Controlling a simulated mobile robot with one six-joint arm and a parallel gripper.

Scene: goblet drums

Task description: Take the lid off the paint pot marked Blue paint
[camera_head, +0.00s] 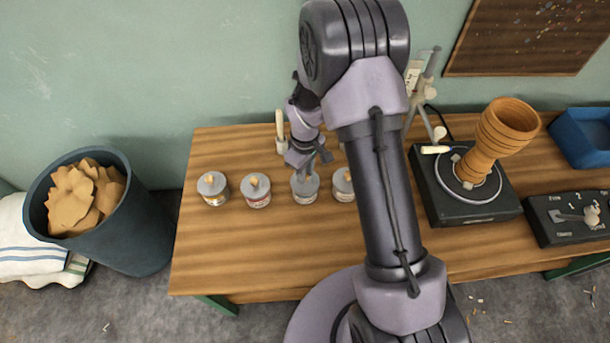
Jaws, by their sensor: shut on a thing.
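Several small paint pots with grey lids and tan knobs stand in a row on the wooden table. They are the far left pot (213,193), the second pot (257,194), the third pot (305,194) and a right pot (343,188) partly beside my arm. Their labels are too small to read, so I cannot tell which is marked Blue paint. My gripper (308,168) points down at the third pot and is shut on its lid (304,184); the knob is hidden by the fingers. I cannot tell whether the lid is raised off the pot.
The wooden table (240,250) is clear in front of the pots. A pale upright stick (280,130) stands behind them. To the right are a black turntable (450,208) bearing a goblet drum (490,140), a control box (570,218) and a blue tray (585,140). A bin (130,235) stands left.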

